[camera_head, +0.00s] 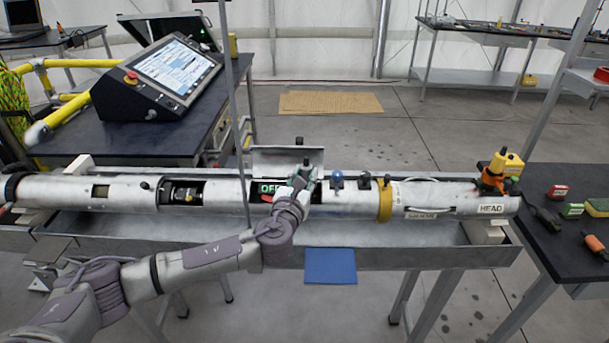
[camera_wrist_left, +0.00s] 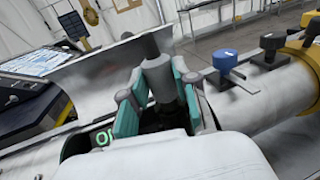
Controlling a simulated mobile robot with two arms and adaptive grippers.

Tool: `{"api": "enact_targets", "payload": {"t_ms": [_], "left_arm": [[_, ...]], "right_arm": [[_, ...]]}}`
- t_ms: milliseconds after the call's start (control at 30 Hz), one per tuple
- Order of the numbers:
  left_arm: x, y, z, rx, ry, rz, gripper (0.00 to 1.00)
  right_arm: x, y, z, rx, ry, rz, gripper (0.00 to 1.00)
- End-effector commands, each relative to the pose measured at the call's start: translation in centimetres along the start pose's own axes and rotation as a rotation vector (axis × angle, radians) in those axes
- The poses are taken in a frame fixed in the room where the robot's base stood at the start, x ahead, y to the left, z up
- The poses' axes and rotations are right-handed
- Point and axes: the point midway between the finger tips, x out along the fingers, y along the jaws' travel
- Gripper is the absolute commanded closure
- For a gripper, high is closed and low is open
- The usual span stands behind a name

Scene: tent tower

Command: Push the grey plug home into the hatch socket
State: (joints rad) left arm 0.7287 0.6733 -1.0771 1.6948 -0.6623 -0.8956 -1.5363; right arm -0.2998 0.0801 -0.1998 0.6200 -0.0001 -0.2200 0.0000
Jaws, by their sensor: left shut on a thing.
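My left gripper (camera_head: 303,180) is over the open hatch in the silver tube (camera_head: 230,196). In the left wrist view its teal-padded fingers (camera_wrist_left: 158,100) are shut around the grey plug (camera_wrist_left: 158,76), which stands roughly upright with a dark upper end. In the head view only a small dark top of the plug (camera_head: 306,162) shows above the fingers. The hatch lid (camera_head: 285,157) stands raised behind. The socket is hidden by the fingers and the wrist, so I cannot tell how deep the plug sits. My right gripper is in neither view.
A green-lit label (camera_head: 268,188) sits left of the gripper. A blue-capped fitting (camera_head: 337,180), a black fitting (camera_head: 364,180) and a yellow collar (camera_head: 385,200) stand to its right. The tube rests above a grey metal tray (camera_head: 200,256). A control panel (camera_head: 165,75) stands behind left.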

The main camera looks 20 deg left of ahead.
Motion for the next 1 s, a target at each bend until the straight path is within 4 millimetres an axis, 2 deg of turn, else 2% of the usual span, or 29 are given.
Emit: {"api": "enact_targets", "payload": {"t_ms": [300,333,467,500,833,1000], "left_arm": [[0.0,0.0,-0.2,0.0,0.001,0.0,1.0],[0.0,0.0,-0.2,0.0,0.001,0.0,0.66],[0.0,0.0,-0.2,0.0,0.001,0.0,0.44],[0.0,0.0,-0.2,0.0,0.001,0.0,0.41],[-0.3,0.0,-0.2,0.001,0.002,0.0,0.41],[-2.5,0.0,-0.3,0.001,0.003,-0.001,0.41]], "right_arm": [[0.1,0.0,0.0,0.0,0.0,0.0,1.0],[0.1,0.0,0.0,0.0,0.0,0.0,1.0],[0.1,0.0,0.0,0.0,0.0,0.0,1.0],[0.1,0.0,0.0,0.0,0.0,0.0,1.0],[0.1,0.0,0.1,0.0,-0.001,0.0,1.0],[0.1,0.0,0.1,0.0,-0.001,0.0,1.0]]}}
